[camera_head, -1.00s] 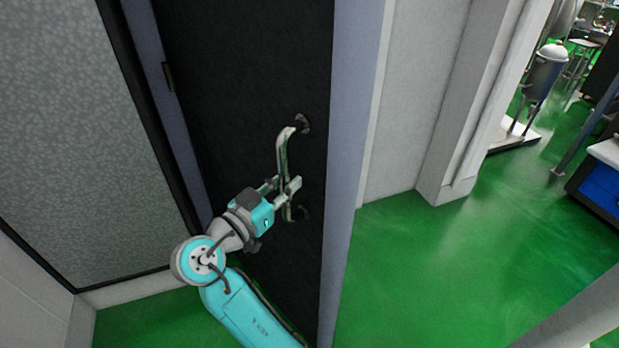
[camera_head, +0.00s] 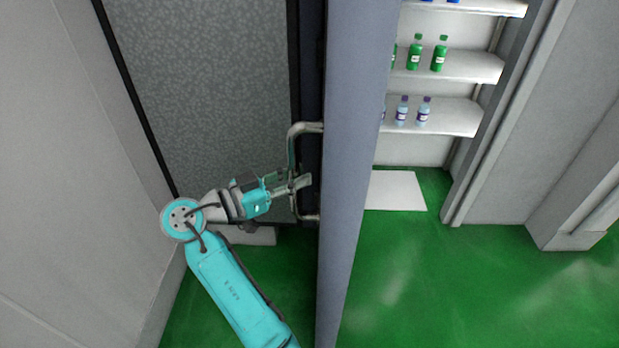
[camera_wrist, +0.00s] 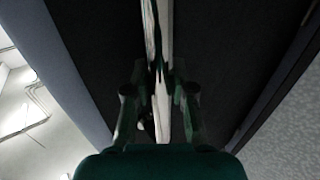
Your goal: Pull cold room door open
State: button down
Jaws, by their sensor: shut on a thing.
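The cold room door (camera_head: 355,150) stands open and I see it nearly edge-on, a tall grey-blue edge in the head view. Its dark face (camera_wrist: 235,60) fills much of the wrist view. The metal bar handle (camera_head: 292,150) sticks out from the door's left side. In the wrist view the handle (camera_wrist: 157,60) runs between the two fingers (camera_wrist: 160,100). The fingertips are dark and partly hidden there.
Through the opening, white shelves (camera_head: 450,68) hold green bottles (camera_head: 438,54) and clear bottles with purple caps (camera_head: 423,110). A white slab (camera_head: 396,190) lies on the green floor (camera_head: 440,290). A speckled grey panel (camera_head: 205,80) stands close behind my arm. Floor right of the door is clear.

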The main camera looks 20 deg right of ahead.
jog(key=shift+a, duration=0.15)
jog(key=c, duration=1)
grip_release()
jog(key=v, duration=1.2)
